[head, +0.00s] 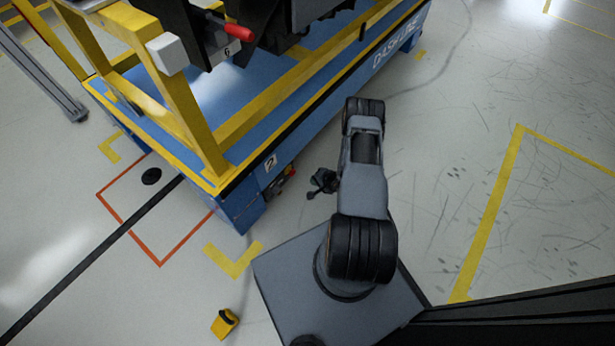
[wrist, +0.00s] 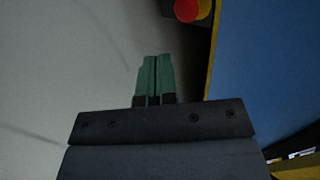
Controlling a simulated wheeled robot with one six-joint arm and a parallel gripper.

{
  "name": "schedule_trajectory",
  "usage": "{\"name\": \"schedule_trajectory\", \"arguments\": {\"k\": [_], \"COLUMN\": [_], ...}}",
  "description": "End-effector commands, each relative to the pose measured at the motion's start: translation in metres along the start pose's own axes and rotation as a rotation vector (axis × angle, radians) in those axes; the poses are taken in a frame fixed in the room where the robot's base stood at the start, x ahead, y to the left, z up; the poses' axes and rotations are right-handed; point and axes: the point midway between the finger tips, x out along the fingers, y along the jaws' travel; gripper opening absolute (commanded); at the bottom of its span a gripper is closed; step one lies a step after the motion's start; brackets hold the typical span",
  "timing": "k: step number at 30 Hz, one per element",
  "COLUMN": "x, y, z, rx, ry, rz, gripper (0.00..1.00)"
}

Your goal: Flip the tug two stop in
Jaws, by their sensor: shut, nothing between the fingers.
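Tug two is a blue cart (head: 245,212) with a yellow frame and a white "2" on its corner, at upper left in the head view. A small red and yellow part (head: 291,171) sits low on its side near the "2". In the wrist view a round red part (wrist: 187,9) with yellow beside it shows at the top edge, partly cut off. I cannot tell which part is the stop. My gripper (wrist: 155,58) has green fingers, shut and empty, over grey floor, below and left of the red part and apart from it.
A red-tipped handle (head: 238,32) sits higher on the cart's frame. In the wrist view a blue panel (wrist: 270,75) with a yellow edge fills the right side. A small yellow object (head: 225,323) lies on the floor. The floor at right is clear.

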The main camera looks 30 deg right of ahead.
Motion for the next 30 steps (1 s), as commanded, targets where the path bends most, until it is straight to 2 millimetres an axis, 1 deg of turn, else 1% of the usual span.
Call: {"name": "schedule_trajectory", "arguments": {"k": [1,7,27,29,30], "x": [-0.008,-0.02,-0.022,-0.024,-0.027], "y": [-0.002,0.0,0.0,-0.005,-0.012], "z": [-0.001,0.001,0.001,0.001,0.0], "rx": [0.002,0.0,-0.002,-0.006,-0.012], "ry": [0.001,-0.001,-0.003,-0.007,-0.013], "rz": [0.0,0.001,0.001,-0.002,-0.007], "gripper": [0.0,0.0,0.0,0.0,0.0]}}
